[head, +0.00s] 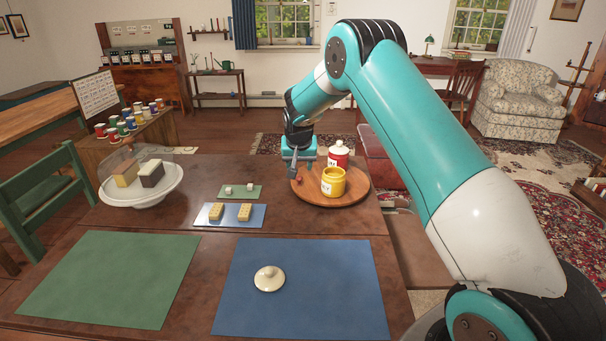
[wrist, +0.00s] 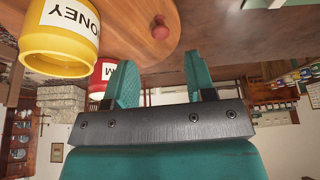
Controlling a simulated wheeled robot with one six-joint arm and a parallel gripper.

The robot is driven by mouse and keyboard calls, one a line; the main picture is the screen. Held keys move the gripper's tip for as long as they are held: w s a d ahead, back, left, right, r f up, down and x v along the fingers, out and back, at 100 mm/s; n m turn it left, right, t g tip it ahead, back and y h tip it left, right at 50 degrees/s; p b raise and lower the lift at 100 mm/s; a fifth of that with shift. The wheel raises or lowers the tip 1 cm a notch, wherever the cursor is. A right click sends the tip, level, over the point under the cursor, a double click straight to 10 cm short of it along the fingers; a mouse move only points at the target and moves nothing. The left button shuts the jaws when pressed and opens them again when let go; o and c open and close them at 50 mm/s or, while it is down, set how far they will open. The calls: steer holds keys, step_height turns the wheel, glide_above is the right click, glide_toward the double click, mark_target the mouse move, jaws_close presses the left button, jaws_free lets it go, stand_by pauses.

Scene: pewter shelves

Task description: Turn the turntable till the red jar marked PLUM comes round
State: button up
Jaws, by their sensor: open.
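The round wooden turntable (head: 345,198) stands at the table's back right, with a small red knob (head: 299,181) near its left edge. A yellow jar (head: 334,184) without a lid stands on its front part; its label reads HONEY, upside down, in the wrist view (wrist: 60,35). A red jar (head: 338,157) with a white lid stands behind it, its label partly hidden and not readable. My gripper (head: 298,172) is open and empty above the turntable's left back part. In the wrist view the knob (wrist: 160,26) shows beyond and between the fingertips (wrist: 158,70).
A cream lid (head: 269,278) lies on the blue mat (head: 330,300); a green mat (head: 110,280) is left of it. A domed cake stand (head: 140,193) stands far left.

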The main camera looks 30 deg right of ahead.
mark_target(299, 177)
steer(key=x, duration=0.5)
steer(key=shift+w+d+f, duration=0.15)
steer(key=shift+f, duration=0.25)
